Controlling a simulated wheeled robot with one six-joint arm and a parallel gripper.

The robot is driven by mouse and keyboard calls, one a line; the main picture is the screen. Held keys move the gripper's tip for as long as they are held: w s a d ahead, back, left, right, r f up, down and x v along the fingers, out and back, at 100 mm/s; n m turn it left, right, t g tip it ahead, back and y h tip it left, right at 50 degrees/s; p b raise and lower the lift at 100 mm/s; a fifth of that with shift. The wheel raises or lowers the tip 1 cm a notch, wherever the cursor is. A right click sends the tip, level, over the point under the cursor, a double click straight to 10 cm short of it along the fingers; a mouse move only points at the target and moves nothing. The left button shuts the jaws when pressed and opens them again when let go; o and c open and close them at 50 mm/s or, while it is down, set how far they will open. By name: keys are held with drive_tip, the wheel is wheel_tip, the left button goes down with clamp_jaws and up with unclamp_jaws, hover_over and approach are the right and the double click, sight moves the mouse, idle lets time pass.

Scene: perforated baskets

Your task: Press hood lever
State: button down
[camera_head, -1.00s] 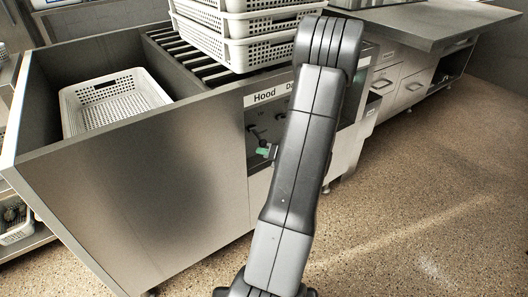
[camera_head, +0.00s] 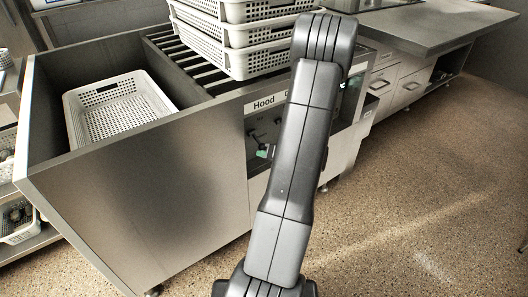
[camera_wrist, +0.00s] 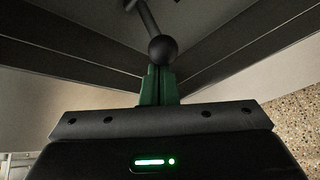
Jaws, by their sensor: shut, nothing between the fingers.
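In the head view a panel labelled "Hood" (camera_head: 264,103) is on the front of the steel unit, with dark controls (camera_head: 257,135) below the label. My arm covers the right part of this panel. In the wrist view a lever with a black ball knob (camera_wrist: 163,48) hangs down on a thin rod. My gripper (camera_wrist: 158,82) has green fingers, shut and empty, with the tips right at the knob's underside. Whether they touch it I cannot tell. A bit of green finger also shows beside my arm in the head view.
A white perforated basket (camera_head: 119,112) sits in the steel sink on the left. Stacked white baskets (camera_head: 262,42) stand on the slatted rack above the panel. A steel counter (camera_head: 425,28) is at the back right. The speckled floor on the right is clear.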

drive_tip(key=shift+r+p, duration=0.3)
drive_tip(key=shift+p, duration=0.15)
wheel_tip(320, 180, up, 4)
drive_tip(key=g+h+p, duration=0.2)
drive_tip(key=g+p, duration=0.1)
drive_tip(key=p, duration=1.1)
drive_tip(key=shift+r+h+p, duration=0.15)
drive_tip(key=shift+h+p, duration=0.15)
drive_tip(key=shift+p, duration=0.1)
drive_tip(key=shift+w, duration=0.1)
drive_tip(key=shift+r+p, duration=0.75)
drive_tip(key=shift+r, duration=0.05)
drive_tip(key=shift+f, duration=0.1)
